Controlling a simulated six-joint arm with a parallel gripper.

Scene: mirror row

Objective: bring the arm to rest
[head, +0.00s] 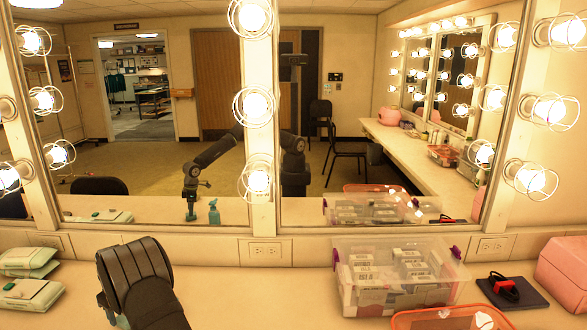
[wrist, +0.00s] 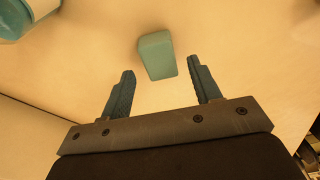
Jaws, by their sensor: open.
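My gripper (wrist: 163,92) is open in the wrist view, its two blue-grey fingers spread apart with nothing between them. A green block-like thing (wrist: 157,55) stands just beyond the fingertips, apart from both. A teal and white thing (wrist: 22,16) is cut off at the top left of the wrist view. In the head view my dark arm fills the lower left and hides most of the gripper and what is at it. The mirror shows my arm reaching down to the counter, with a reflected teal bottle (head: 214,212) close beside the gripper.
A clear bin (head: 400,275) with labelled boxes stands right of centre on the counter. An orange-rimmed container (head: 450,318), a dark pad with red cable (head: 505,290) and a pink case (head: 565,272) lie right. Green packs (head: 28,262) lie left. Lit mirrors (head: 150,130) stand behind.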

